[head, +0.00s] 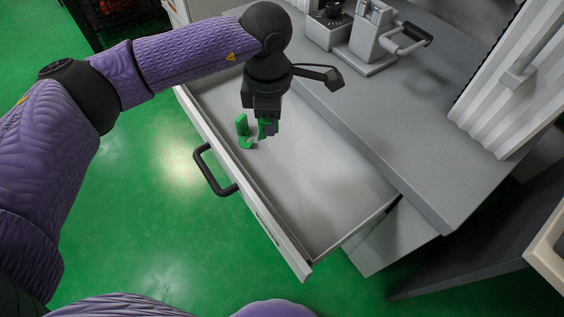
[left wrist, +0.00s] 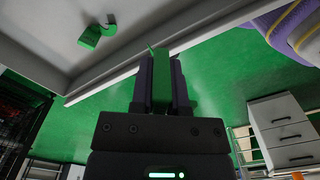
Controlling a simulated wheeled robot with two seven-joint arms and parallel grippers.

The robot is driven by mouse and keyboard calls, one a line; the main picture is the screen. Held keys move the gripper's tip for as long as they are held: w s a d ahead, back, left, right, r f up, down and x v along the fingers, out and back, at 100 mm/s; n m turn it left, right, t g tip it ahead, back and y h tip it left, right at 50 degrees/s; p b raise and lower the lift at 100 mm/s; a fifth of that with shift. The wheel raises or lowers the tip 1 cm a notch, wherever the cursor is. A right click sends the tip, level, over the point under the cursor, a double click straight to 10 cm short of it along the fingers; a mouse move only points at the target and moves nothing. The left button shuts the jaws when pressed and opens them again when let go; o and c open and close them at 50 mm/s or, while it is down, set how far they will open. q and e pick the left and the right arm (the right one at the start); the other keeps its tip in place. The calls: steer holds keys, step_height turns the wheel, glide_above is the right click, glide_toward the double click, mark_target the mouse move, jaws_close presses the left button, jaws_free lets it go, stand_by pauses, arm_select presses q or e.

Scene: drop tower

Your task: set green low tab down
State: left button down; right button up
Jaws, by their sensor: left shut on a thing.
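My left gripper (head: 268,126) points down over the open drawer and is shut on a green piece, taken as the green low tab (head: 262,129). In the left wrist view this green tab (left wrist: 160,82) shows between the two dark fingers (left wrist: 161,88). A second green piece (head: 242,125) with a curved foot is in the drawer, just left of the gripper; it also shows in the left wrist view (left wrist: 91,38). I cannot tell whether the held tab touches the drawer floor. My right gripper is not in view.
The grey drawer (head: 330,190) is pulled open, its floor otherwise bare, with a black handle (head: 207,172) on its front. A grey counter (head: 400,120) lies beside it, carrying a grey machine (head: 367,45). A white ribbed panel (head: 500,90) stands at right. Green floor is open at left.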

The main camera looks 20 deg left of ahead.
mark_target(279, 173)
arm_select(q)
steer(key=w+f+n+b, duration=0.1)
steer(key=f+n+b, duration=0.1)
steer(key=f, duration=0.4)
steer(key=f+n+b, duration=0.3)
steer(key=f+b, duration=0.1)
steer(key=f, duration=0.2)
steer(key=w+f+n+b, duration=0.1)
steer(key=f+n+b, duration=0.1)
steer(key=f+b, duration=0.2)
steer(key=shift+w+d+f+n, duration=0.1)
steer(key=shift+w+f+n, duration=0.1)
steer(key=shift+f, duration=0.3)
steer(key=shift+w+d+f+n, duration=0.1)
steer(key=shift+f+n, duration=0.1)
steer(key=shift+f, duration=0.3)
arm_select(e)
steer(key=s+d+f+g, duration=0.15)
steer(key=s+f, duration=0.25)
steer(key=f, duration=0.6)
arm_select(q)
steer(key=shift+f+b, duration=0.4)
steer(key=shift+f, duration=0.3)
steer(key=shift+r, duration=0.1)
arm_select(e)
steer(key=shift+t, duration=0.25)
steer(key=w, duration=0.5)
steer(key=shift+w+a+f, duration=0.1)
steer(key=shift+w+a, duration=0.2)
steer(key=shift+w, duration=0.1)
